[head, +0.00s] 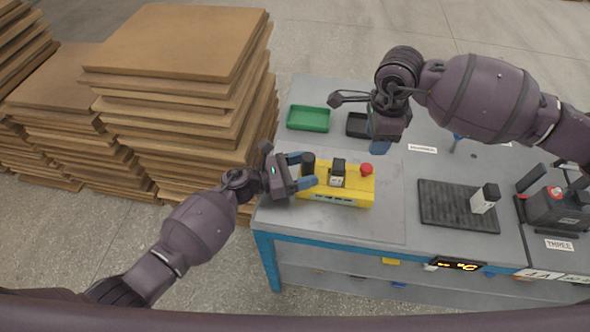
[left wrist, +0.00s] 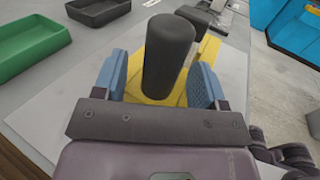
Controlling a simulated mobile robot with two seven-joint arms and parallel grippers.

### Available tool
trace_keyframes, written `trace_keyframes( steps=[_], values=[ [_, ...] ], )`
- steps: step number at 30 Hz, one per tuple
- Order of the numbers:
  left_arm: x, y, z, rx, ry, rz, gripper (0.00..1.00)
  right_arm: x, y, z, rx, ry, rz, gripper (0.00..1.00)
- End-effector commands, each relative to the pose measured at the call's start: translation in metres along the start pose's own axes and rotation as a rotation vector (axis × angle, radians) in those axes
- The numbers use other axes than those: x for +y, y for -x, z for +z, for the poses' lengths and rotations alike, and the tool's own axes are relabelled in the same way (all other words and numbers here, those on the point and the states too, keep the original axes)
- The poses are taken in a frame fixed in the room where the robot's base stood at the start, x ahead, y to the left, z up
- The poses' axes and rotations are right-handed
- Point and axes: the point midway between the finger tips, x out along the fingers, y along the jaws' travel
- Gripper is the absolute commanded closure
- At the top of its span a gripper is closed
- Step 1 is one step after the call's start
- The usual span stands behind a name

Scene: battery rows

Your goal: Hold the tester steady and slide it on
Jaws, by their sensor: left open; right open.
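The yellow tester (head: 350,189) sits on a light mat at the left end of the table. It has a dark upright handle at its left end, a small grey-and-black block (head: 338,174) on top and a red knob (head: 366,169) at the right. My left gripper (head: 304,171) is open at the tester's left end. In the left wrist view its blue fingers (left wrist: 160,85) stand on either side of the black handle (left wrist: 168,55), apart from it. My right gripper (head: 380,138) is open and empty above the table, behind and right of the tester.
A green tray (head: 309,118) and a black tray (head: 358,125) lie at the back. A dark ribbed mat (head: 445,205) with a white-and-black block (head: 485,198) is to the right. A device labelled THREE (head: 559,207) stands further right. Stacked brown boards (head: 175,50) stand left of the table.

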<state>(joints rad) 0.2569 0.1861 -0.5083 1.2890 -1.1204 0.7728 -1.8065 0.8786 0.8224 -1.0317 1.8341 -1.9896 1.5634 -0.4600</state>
Motion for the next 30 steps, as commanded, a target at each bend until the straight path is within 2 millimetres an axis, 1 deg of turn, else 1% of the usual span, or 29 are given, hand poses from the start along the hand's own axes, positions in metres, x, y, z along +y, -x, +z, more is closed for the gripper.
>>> trace_keyframes(
  steps=[8,11,21,30],
  values=[
    [-0.0001,-0.0012,0.0000,0.000,0.000,0.000,0.35,0.0000,0.0000,0.0001,0.000,0.000,0.000,0.57],
    [-0.0001,-0.0011,-0.0001,0.000,0.000,0.000,0.48,0.0000,0.0000,0.0001,0.000,0.000,0.000,0.57],
    [-0.0001,-0.0008,-0.0001,0.000,0.000,0.000,1.00,0.0000,0.0000,0.0001,0.000,0.000,0.000,0.57],
    [-0.0001,-0.0008,-0.0002,0.000,0.000,0.000,1.00,0.0000,0.0000,0.0001,0.000,0.000,0.000,0.57]
  ],
)
